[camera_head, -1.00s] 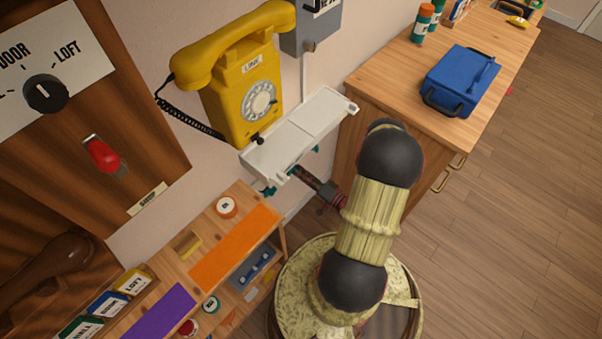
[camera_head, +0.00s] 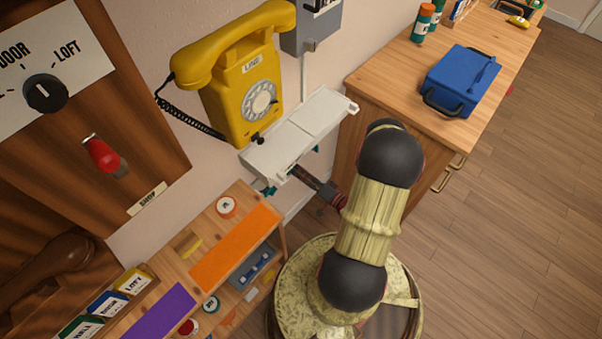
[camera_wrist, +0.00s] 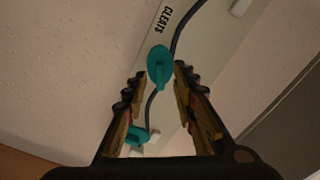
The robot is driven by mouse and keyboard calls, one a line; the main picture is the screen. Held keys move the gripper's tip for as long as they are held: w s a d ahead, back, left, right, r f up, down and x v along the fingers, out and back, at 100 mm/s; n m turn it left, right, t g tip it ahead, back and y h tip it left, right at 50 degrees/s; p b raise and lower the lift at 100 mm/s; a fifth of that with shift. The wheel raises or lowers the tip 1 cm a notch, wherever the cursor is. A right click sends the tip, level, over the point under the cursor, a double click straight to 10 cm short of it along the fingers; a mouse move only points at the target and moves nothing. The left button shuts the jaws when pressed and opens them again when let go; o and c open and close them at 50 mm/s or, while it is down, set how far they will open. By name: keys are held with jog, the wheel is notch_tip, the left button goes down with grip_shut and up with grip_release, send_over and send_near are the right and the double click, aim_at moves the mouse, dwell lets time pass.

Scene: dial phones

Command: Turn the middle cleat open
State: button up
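In the wrist view a teal cleat (camera_wrist: 160,65), seemingly the middle one, sits on a pale strip (camera_wrist: 200,45) marked CLEATS. Its lever points down the picture. A dark cord (camera_wrist: 175,38) runs past it. Another teal cleat (camera_wrist: 137,136) is lower, partly covered by the left finger. My gripper (camera_wrist: 160,74) is open, its fingertips on either side of the upper cleat; I cannot tell whether they touch it. In the head view my arm's dark end (camera_head: 322,188) reaches under the white shelf (camera_head: 300,132), and the fingertips are hidden there.
A yellow wall phone (camera_head: 240,90) hangs above the shelf. A wooden rack (camera_head: 222,215) with an orange panel is below left. A wooden counter (camera_head: 400,75) with a blue case (camera_head: 460,80) stands right. A dial panel (camera_head: 45,95) and red switch (camera_head: 102,155) are at left.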

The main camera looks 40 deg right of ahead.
jog(key=s+d, duration=0.1)
jog(key=s, duration=1.1)
dwell(0.5)
